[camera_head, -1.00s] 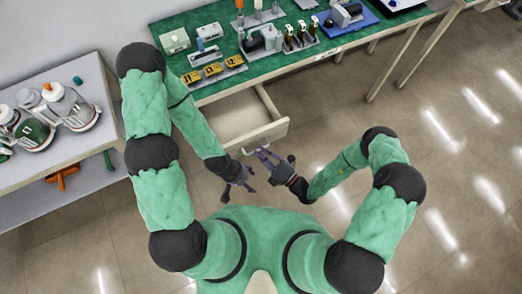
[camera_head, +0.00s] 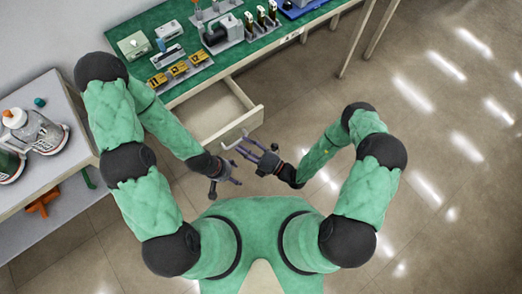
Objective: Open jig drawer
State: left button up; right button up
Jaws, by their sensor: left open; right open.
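The jig drawer (camera_head: 215,112) is pulled out from under the green-topped bench, and its empty pale interior shows. Its front panel (camera_head: 252,119) faces me, with a thin handle (camera_head: 244,132) on its outer side. My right gripper (camera_head: 236,145) is open, its fingers just in front of the panel close to the handle. I cannot tell whether they touch it. My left gripper (camera_head: 232,184) is open and empty, lower and a little left of the right one, apart from the drawer.
The floor (camera_head: 440,140) at right is clear.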

jog(key=v, duration=1)
jog(key=shift+s+d, duration=0.25)
jog(key=shift+f, duration=0.1)
jog(key=s+a+f+n+g+h, duration=0.1)
jog(key=s+f+n+g+h, duration=0.15)
jog(key=s+n+g, duration=0.7)
jog(key=s+f+n+g+h, duration=0.1)
jog(key=s+n+g+h, duration=0.35)
jog(key=n, duration=0.85)
jog(key=w+d+f+n+g+h, duration=0.1)
jog(key=w+d+f+n+h, duration=0.1)
jog(key=d+n+h, duration=0.5)
jog(key=w+r+n+t+y, duration=0.1)
jog(key=w+n+t, duration=0.3)
jog(key=w+n, duration=0.4)
jog(key=shift+w+a+r+n+t, duration=0.4)
jog(key=shift+r+n, duration=0.3)
jog(key=shift+n, duration=0.35)
